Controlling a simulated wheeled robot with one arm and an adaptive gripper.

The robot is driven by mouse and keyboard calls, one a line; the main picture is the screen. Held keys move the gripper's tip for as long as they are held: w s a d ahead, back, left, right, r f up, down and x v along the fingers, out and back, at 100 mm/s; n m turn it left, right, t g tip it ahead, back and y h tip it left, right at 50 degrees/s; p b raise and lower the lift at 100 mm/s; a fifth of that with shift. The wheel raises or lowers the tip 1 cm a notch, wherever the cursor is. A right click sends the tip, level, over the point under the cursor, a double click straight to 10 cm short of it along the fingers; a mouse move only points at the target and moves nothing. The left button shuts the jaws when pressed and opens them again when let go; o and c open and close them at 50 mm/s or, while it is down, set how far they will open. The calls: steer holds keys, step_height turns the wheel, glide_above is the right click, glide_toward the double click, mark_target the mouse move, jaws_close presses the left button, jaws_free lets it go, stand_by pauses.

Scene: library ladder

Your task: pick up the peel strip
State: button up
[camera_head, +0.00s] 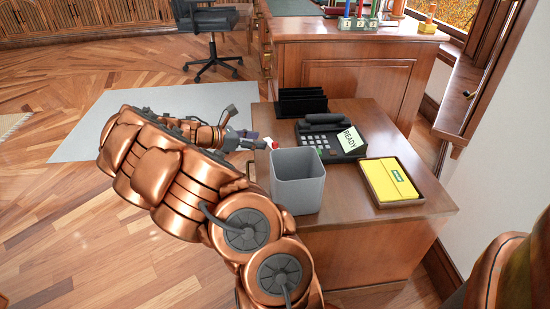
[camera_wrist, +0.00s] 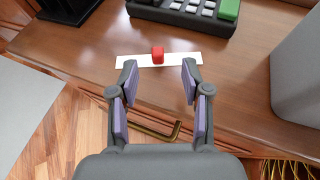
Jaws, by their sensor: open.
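I cannot tell how high the fingertips are above the desk.
A grey bin (camera_head: 298,180) stands right of the strip on the desk (camera_head: 345,210). A phone (camera_head: 330,137) with a "READY" card and a black file rack (camera_head: 302,102) are behind. A tray with a yellow packet (camera_head: 390,180) lies right. A brass handle (camera_wrist: 155,132) is on the desk front.

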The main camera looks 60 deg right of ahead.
mark_target(274, 143)
steer(key=shift+s+d+f, duration=0.1)
steer(key=shift+d+f, duration=0.4)
steer(key=shift+f, duration=0.1)
steer(key=b+x, duration=0.4)
steer(key=x, duration=0.2)
steer(key=shift+a+f, duration=0.1)
steer(key=shift+f, duration=0.1)
steer(key=shift+s+d, duration=0.2)
steer(key=shift+d, duration=0.2)
steer(key=c, duration=0.9)
steer(key=shift+o, duration=0.2)
